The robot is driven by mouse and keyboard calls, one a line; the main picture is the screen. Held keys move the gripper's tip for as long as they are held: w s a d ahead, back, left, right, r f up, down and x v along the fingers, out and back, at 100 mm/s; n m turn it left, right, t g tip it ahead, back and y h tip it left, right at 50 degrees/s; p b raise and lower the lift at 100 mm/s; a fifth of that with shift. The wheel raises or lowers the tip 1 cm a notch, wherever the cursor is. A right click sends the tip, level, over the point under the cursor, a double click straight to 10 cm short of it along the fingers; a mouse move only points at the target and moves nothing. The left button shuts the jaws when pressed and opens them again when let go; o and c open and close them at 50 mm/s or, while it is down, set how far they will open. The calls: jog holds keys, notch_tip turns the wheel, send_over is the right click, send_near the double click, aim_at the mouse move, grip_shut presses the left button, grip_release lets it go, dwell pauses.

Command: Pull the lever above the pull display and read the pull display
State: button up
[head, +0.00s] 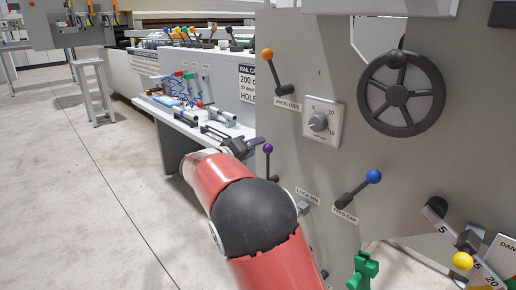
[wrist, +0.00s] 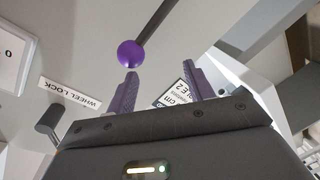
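My gripper (head: 254,144) is open and empty beside a lever with a purple knob (head: 268,149) on the grey panel. In the wrist view the gripper (wrist: 161,77) has its two fingers spread apart. The purple knob (wrist: 131,54) shows just beyond the tip of the left finger, not between the fingers; I cannot tell if they touch. Its dark rod (wrist: 155,18) runs up and to the right. I see no display that I can read as the pull display. Which lever stands above it cannot be told.
The panel also bears an orange-knobbed lever (head: 268,54), a dial (head: 319,122), a handwheel (head: 401,93), a blue-knobbed lever (head: 373,177) and a yellow knob (head: 462,261). A white bench (head: 182,124) with tools stands behind my gripper. Open floor (head: 70,200) lies left.

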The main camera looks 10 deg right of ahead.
jog(key=v, duration=0.4)
jog(key=shift+s+a+f, duration=0.1)
jog(key=shift+s+a, duration=0.1)
jog(key=shift+a, duration=0.2)
jog(key=shift+d, duration=0.1)
